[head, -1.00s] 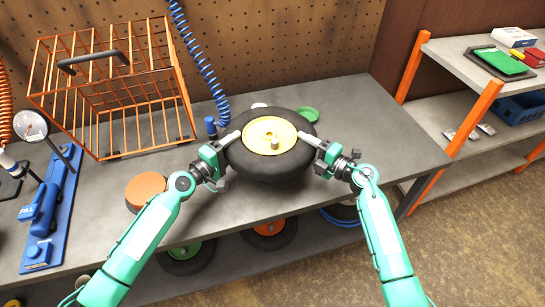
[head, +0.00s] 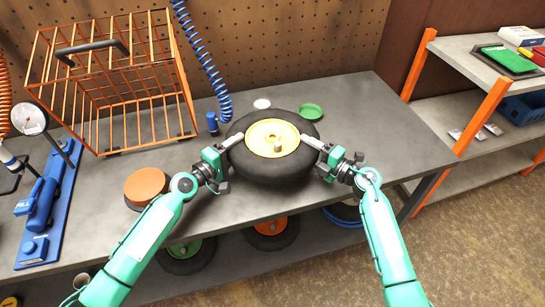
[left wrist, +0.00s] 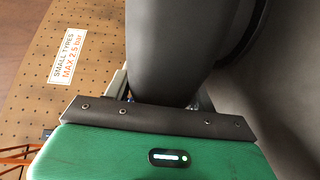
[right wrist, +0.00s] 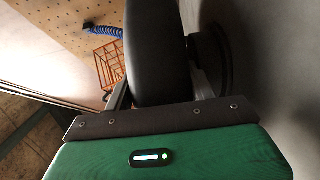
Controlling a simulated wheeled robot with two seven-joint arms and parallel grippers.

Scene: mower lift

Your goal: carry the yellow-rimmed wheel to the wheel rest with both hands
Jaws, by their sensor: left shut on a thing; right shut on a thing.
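The yellow-rimmed wheel (head: 290,171) has a thick black tyre and a yellow hub, which faces up towards my head camera. My left gripper (head: 234,141) is shut on the tyre at its left side. My right gripper (head: 309,141) is shut on the tyre at its right side. The tyre fills the gap between the fingers in the left wrist view (left wrist: 170,50) and the right wrist view (right wrist: 157,55). The wheel is over the grey workbench; its underside and any gap below it are hidden. I cannot make out which thing is the wheel rest.
An orange wire cage (head: 115,80) and a blue filling stand (head: 42,205) are further left. A green dish (head: 310,111) and white disc (head: 262,104) lie behind the wheel. The bench (head: 385,135) is clear on the right.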

